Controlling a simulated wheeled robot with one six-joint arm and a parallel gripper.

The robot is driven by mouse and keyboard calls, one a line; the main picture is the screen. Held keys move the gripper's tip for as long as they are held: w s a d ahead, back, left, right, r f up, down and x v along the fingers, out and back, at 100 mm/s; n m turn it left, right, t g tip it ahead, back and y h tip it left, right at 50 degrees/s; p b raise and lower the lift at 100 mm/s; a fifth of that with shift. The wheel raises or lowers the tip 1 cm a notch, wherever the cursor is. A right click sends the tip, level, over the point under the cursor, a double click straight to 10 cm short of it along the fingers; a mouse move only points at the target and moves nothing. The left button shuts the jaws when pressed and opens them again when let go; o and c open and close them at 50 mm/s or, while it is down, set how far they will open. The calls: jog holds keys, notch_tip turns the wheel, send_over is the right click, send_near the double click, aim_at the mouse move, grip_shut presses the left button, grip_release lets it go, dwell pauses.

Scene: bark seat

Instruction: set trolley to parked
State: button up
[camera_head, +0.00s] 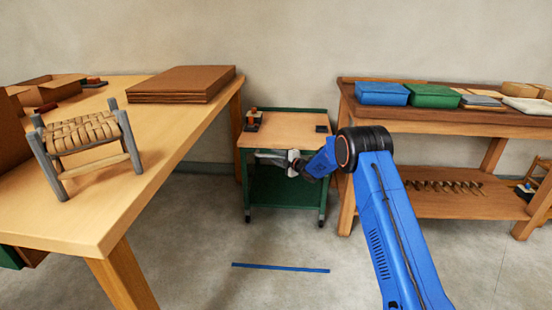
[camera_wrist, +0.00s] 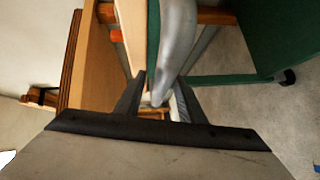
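The trolley (camera_head: 283,125) is a small green cart on castors with a pale wooden top and a green lower shelf. It stands between the two tables, near the wall. A grey bar, its handle (camera_head: 268,155), runs across its near side. My gripper (camera_head: 294,163) is at this handle, below the top's front edge. In the wrist view the grey handle (camera_wrist: 177,40) passes between the two fingers of my gripper (camera_wrist: 161,80). They lie close on both sides of it; whether they press on it I cannot tell. The green trolley side (camera_wrist: 210,40) shows beyond.
A blue line (camera_head: 281,267) lies on the open floor in front of the trolley. The left table (camera_head: 170,150) carries a woven stool (camera_head: 82,133) and brown sheets (camera_head: 183,84). The right bench (camera_head: 450,117) holds blue and green boxes and stands close beside the trolley.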

jog(key=v, duration=1.7)
jog(key=shift+d, duration=0.2)
jog(key=shift+s, duration=0.1)
